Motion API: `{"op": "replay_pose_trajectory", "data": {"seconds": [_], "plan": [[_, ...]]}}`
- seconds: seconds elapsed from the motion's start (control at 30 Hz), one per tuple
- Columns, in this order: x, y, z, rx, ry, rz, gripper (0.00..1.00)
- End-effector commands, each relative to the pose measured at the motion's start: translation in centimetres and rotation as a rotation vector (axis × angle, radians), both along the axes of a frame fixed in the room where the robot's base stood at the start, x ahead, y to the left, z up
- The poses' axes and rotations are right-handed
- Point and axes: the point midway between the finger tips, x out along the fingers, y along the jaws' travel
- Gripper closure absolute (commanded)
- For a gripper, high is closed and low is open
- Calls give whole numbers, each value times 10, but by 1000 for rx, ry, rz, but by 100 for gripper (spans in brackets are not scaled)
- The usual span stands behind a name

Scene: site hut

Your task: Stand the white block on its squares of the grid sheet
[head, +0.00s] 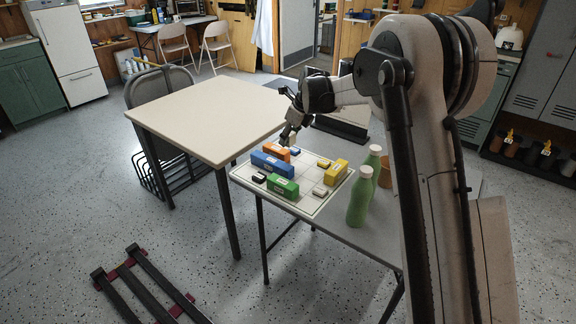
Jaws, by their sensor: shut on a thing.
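The grid sheet (309,207) lies on a grey table (345,236), with colored blocks on it. My gripper (288,136) is above the sheet's far left part, beyond the orange block (270,150). It is shut on a small pale thing (293,140), which looks like the white block; its lower end is close to the sheet, but I cannot tell whether it touches. A long blue block (272,164), a green block (283,187) and a yellow block (337,172) stand on the sheet. Small pale pieces (320,190) also lie there.
A small blue piece (295,151) and a black piece (259,178) lie on the sheet. Two green bottles (358,203) and a brown cup (385,173) stand right of it. A cream table (205,115) is at left, its top clear.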

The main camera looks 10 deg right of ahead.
Motion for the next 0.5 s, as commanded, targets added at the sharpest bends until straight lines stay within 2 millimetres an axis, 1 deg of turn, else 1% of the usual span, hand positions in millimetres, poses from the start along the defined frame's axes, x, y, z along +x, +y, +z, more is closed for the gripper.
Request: {"op": "replay_pose_trajectory", "data": {"seconds": [0.17, 0.27, 0.5], "plan": [[2, -7, -5, 0, -1, -20, 96], [10, -21, -14, 1, -1, -23, 96], [35, -61, -43, 2, -1, -22, 96]]}}
